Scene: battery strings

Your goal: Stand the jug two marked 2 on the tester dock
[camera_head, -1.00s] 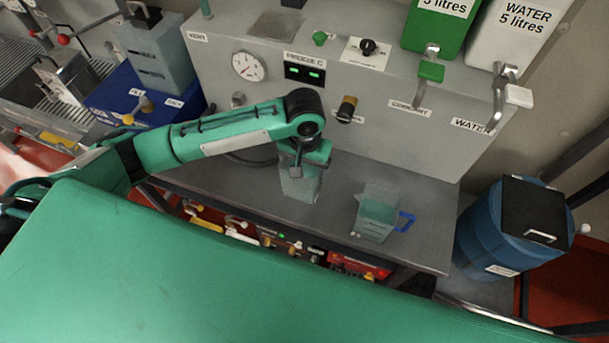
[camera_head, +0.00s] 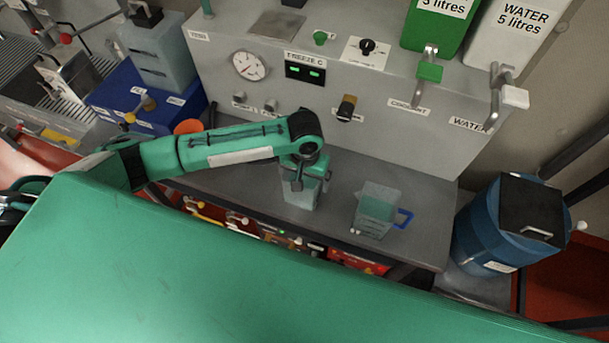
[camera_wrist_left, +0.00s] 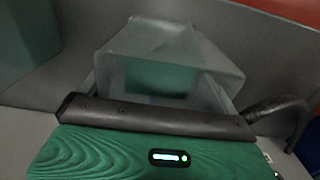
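A clear jug (camera_head: 301,193) stands on the grey bench, partly hidden under my left gripper. Its number cannot be read. My left gripper (camera_head: 311,184) is at this jug's top, with finger parts at its front and right side. Whether they press on it cannot be told. In the left wrist view, a clear jug (camera_wrist_left: 165,50) with green behind or in it lies just beyond the dark gripper bar. A second clear jug (camera_head: 378,208) with greenish liquid and a blue handle stands to the right, apart from the gripper. No dock label is readable. My right gripper is not seen.
The grey tester cabinet (camera_head: 330,100), with a gauge, display and taps, rises behind the bench. A square plate (camera_head: 277,24) lies on its top. An orange cup (camera_head: 188,127) is behind my arm. A blue drum (camera_head: 505,225) stands right. The bench between the jugs is clear.

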